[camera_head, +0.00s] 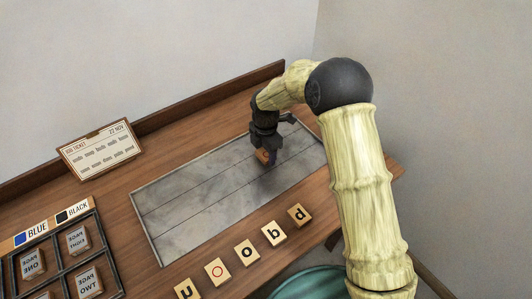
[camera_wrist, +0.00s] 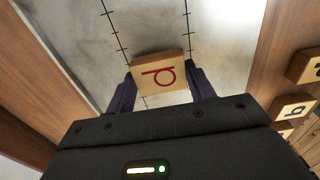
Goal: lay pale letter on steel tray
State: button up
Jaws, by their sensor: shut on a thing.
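My gripper (camera_head: 268,155) is shut on a pale wooden letter tile (camera_wrist: 158,78), its fingers on either side of it. The tile's top bears a red letter that looks like a p or d, seen turned in the wrist view. In the head view the held tile (camera_head: 262,156) is small and partly hidden by the fingers. It is over the right part of the steel tray (camera_head: 185,205), a flat grey plate with dark ruled lines. I cannot tell whether the tile touches the tray. The rest of the tray is bare.
A compartment rack (camera_head: 57,262) with type blocks is at left. A job ticket (camera_head: 100,150) stands behind, near the raised back edge.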

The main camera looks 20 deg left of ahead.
aim_at(266, 153)
jog(key=shift+f, duration=0.55)
jog(key=shift+f, duration=0.1)
jog(key=o, duration=0.9)
jog(key=shift+o, duration=0.2)
notch_tip(266, 153, up, 12)
dwell(0.3)
